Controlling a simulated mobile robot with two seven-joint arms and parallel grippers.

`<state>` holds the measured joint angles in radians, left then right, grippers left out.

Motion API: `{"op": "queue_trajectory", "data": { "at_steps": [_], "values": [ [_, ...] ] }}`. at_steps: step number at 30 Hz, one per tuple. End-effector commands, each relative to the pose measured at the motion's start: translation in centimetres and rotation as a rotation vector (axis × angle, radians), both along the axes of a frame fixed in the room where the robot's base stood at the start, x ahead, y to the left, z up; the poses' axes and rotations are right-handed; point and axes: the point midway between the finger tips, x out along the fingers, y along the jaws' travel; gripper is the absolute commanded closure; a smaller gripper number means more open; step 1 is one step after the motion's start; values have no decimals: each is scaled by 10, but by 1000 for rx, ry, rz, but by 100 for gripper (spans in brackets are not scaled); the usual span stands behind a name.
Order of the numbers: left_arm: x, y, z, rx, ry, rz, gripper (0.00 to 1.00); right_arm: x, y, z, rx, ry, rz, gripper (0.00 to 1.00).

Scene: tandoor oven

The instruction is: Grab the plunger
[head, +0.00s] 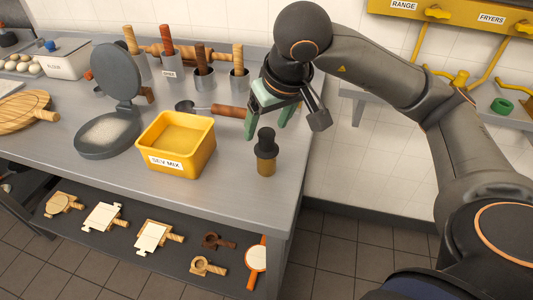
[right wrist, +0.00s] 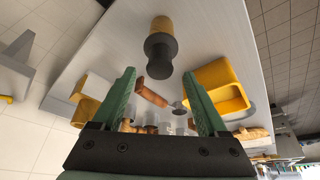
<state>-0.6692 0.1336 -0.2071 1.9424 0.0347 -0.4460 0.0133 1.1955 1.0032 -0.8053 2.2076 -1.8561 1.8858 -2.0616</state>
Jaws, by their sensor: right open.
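The plunger (head: 266,140) looks like a black knobbed piece standing upright in a brass-coloured cylinder (head: 266,166) near the right front corner of the steel counter. In the right wrist view the plunger's black end (right wrist: 161,56) points toward my gripper, with the brass cylinder (right wrist: 161,25) beyond it. My right gripper (head: 267,127), with green fingers, is open and empty just above and behind the plunger. In the right wrist view the plunger lies ahead of the gap between the fingertips (right wrist: 159,74), apart from both. My left gripper is not in view.
A yellow SEV MIX tub (head: 205,150) stands left of the plunger. Behind are a wooden-handled ladle (head: 228,111) and several metal cups holding rolling pins (head: 240,76). A round press (head: 108,132) is open farther left. The counter edge is close on the right.

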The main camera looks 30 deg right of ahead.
Motion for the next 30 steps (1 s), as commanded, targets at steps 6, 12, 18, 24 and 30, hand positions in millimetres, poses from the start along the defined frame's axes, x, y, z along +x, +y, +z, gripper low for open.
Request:
{"op": "queue_trajectory", "data": {
  "at_steps": [6,12,18,24,30],
  "values": [
    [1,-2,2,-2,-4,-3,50,4,-1,-16,0,2,0,24],
    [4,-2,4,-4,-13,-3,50,10,-2,-47,1,4,0,24],
    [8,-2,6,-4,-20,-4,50,16,-2,-59,1,0,1,24],
    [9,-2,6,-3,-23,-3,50,17,-2,-59,1,-1,2,25],
    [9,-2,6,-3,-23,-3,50,17,-2,-59,1,-1,2,47]
  ]
}}
